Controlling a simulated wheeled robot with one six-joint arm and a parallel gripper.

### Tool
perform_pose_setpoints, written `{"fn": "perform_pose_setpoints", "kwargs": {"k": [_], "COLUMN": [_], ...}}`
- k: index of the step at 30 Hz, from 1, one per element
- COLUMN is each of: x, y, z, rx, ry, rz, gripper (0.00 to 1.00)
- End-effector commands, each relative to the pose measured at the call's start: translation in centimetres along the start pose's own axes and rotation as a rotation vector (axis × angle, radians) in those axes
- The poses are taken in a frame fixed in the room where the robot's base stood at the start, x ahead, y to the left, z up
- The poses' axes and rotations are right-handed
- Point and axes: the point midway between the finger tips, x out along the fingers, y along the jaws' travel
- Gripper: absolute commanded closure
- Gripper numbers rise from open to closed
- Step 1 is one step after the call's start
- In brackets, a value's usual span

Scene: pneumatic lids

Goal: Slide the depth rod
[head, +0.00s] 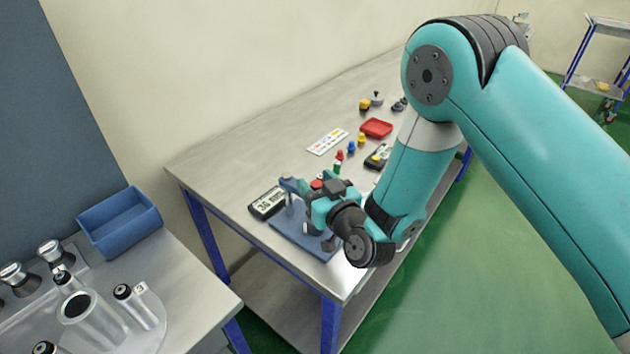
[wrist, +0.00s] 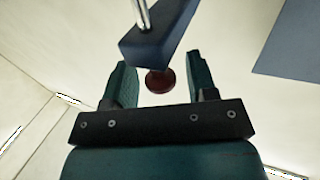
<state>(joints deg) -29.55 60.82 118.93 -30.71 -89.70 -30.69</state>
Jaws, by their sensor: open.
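My gripper (head: 312,200) is at a blue stand on the near end of the steel bench. The stand's blue base plate (head: 300,238) lies flat, and its blue arm (head: 291,184) reaches in beside my gripper. In the wrist view, which looks upward, my two teal fingers (wrist: 158,78) are apart. A dark red round knob (wrist: 160,82) shows between them, with gaps on both sides. A blue bar (wrist: 160,32) lies beyond it, with a shiny metal rod (wrist: 142,14) at its edge. I cannot tell whether this is the depth rod. My wrist hides part of the stand.
A black digital display (head: 268,203) stands left of the base. Several small coloured pieces, a white card (head: 327,141) and a red tray (head: 376,128) lie farther back. A blue bin (head: 118,222) sits on another table at left. Green floor lies open at right.

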Motion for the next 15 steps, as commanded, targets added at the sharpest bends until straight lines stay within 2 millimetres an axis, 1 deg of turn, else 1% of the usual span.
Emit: {"fn": "perform_pose_setpoints", "kwargs": {"k": [1, 2, 3, 5, 6, 7, 8, 12, 15], "x": [0.0, 0.0, 0.0, 0.0, 0.0, 0.0, 0.0, 0.0, 0.0], "y": [0.0, 0.0, 0.0, 0.0, 0.0, 0.0, 0.0, 0.1, 0.1], "z": [0.0, 0.0, 0.0, 0.0, 0.0, 0.0, 0.0, -0.2, -1.0], "rx": [0.000, 0.000, 0.000, 0.000, 0.000, 0.000, 0.000, 0.000, 0.000], "ry": [0.000, 0.000, 0.000, 0.000, 0.000, 0.000, 0.000, 0.000, 0.001], "rz": [-0.001, -0.001, -0.001, 0.000, 0.000, 0.000, 0.000, 0.001, 0.001], "gripper": [0.50, 0.57, 0.66, 0.80, 0.89, 0.96, 1.00, 1.00, 1.00]}}
